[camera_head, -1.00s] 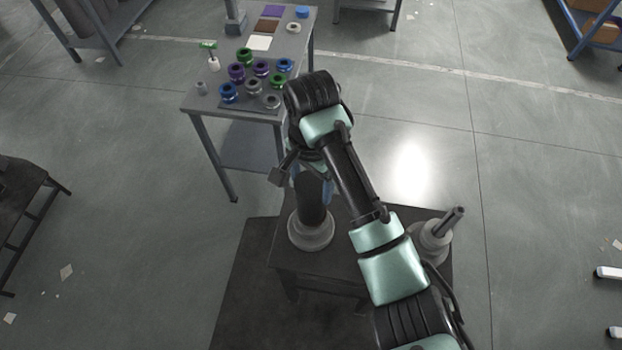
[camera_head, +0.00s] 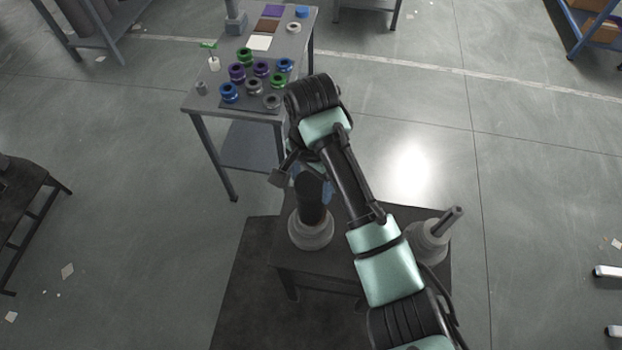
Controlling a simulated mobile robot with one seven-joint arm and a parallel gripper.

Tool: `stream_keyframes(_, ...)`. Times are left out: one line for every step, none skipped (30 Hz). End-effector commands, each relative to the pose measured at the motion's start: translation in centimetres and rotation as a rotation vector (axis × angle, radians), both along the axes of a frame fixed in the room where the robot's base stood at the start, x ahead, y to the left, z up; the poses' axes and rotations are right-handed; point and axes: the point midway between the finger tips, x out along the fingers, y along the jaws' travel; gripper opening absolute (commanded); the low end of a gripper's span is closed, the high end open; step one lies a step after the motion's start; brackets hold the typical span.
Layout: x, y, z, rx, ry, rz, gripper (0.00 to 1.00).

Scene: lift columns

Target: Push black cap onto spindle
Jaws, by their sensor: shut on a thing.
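A black cap (camera_head: 312,206), seen as a dark cylinder, stands upright above a round grey base (camera_head: 311,238) on the dark low table. It lines up with this left base, and any spindle inside it is hidden. My gripper (camera_head: 308,184) is at the top of the cap and shut on it; my wrist hides most of the fingers. A second grey base with a bare, tilted dark spindle (camera_head: 452,217) stands at the right of the same table. Whether the cap is fully seated cannot be told.
A grey table (camera_head: 205,104) at the back left holds several blue, green, purple and grey rings, plus coloured squares. The low dark table (camera_head: 318,262) stands under the bases on a dark mat (camera_head: 245,300). Open floor lies to the right.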

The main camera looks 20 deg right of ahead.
Motion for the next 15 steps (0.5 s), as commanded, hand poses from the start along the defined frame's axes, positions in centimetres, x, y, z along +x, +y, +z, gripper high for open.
stream_keyframes(-0.19,0.05,-0.36,0.002,0.008,-0.001,0.25)
stream_keyframes(-0.20,0.06,-0.37,0.001,0.008,-0.001,0.25)
stream_keyframes(-0.20,0.05,-0.38,0.001,0.008,-0.001,0.25)
stream_keyframes(-0.21,0.06,-0.38,0.001,0.008,-0.001,0.25)
stream_keyframes(-0.22,0.06,-0.39,0.002,0.009,-0.001,0.25)
stream_keyframes(-0.22,0.07,-0.40,0.002,0.010,-0.001,0.25)
stream_keyframes(-0.23,0.06,-0.41,0.002,0.010,-0.001,0.25)
stream_keyframes(-0.24,0.07,-0.41,0.002,0.010,-0.001,0.25)
stream_keyframes(-0.24,0.07,-0.43,0.002,0.010,-0.001,0.25)
stream_keyframes(-0.25,0.08,-0.43,0.003,0.010,-0.001,0.25)
stream_keyframes(-0.26,0.07,-0.44,0.002,0.011,-0.001,0.25)
stream_keyframes(-0.27,0.08,-0.45,0.002,0.011,-0.001,0.25)
stream_keyframes(-0.27,0.08,-0.46,0.002,0.011,-0.001,0.25)
stream_keyframes(-0.28,0.09,-0.46,0.002,0.011,-0.001,0.25)
stream_keyframes(-0.29,0.09,-0.47,0.003,0.012,-0.001,0.89)
